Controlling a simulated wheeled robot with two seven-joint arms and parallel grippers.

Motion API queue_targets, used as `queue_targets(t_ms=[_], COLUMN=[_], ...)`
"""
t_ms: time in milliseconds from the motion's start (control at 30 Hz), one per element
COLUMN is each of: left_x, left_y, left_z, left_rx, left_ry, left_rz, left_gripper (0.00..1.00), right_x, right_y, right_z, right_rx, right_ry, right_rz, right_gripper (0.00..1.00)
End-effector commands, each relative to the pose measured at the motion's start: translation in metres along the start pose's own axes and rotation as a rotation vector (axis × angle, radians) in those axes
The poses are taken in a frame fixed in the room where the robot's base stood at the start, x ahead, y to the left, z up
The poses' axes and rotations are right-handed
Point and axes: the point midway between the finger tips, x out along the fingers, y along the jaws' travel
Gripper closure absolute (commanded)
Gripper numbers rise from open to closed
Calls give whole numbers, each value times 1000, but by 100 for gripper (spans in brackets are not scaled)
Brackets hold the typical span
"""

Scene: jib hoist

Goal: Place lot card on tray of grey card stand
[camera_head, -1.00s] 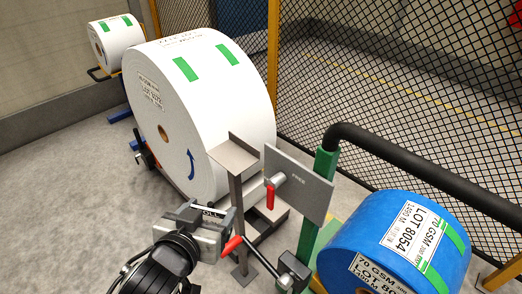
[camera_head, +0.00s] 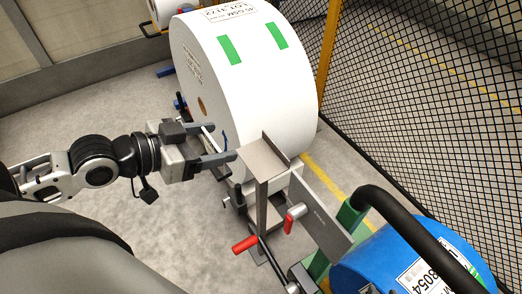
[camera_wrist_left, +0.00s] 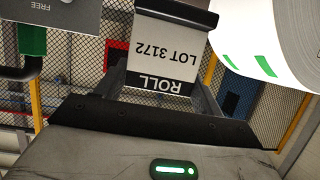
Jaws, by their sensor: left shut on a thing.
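The lot card (camera_wrist_left: 165,50) is white and reads "ROLL LOT 3172", upside down in the left wrist view. A dark bar runs across its far end. My left gripper (camera_wrist_left: 162,90) is shut on the card, with a finger at each side of it. In the head view my left gripper (camera_head: 222,145) points right, just left of the top of the grey card stand (camera_head: 263,160). The flat tray on top of the stand looks bare. The card cannot be made out clearly in the head view. My right gripper is not in view.
A grey plate (camera_head: 318,212) with a red handle (camera_head: 294,217) stands close right of the card stand, by a green post (camera_head: 347,218) with a black curved tube. A large white roll (camera_head: 255,85) stands behind. A blue roll (camera_head: 400,265) is at lower right.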

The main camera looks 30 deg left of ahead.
Motion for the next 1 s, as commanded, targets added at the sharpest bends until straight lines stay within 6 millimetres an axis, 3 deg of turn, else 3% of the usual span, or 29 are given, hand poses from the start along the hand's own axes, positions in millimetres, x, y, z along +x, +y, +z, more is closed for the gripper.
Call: queue_targets(t_ms=[100,267,767,1000], left_x=[-4,8,89,137], left_y=[2,-1,-24,-34], left_z=[-16,-19,-16,11], left_rx=[13,14,11,10], left_ry=[0,7,5,2], left_rz=[33,41,38,40], left_gripper=[57,57,57,57], right_x=[0,5,6,8], right_y=[3,5,3,1], right_z=[-6,-6,-3,2], right_rx=[-8,-12,-11,-10], right_ry=[6,16,11,9], right_rz=[6,9,3,-2], right_gripper=[69,69,69,69])
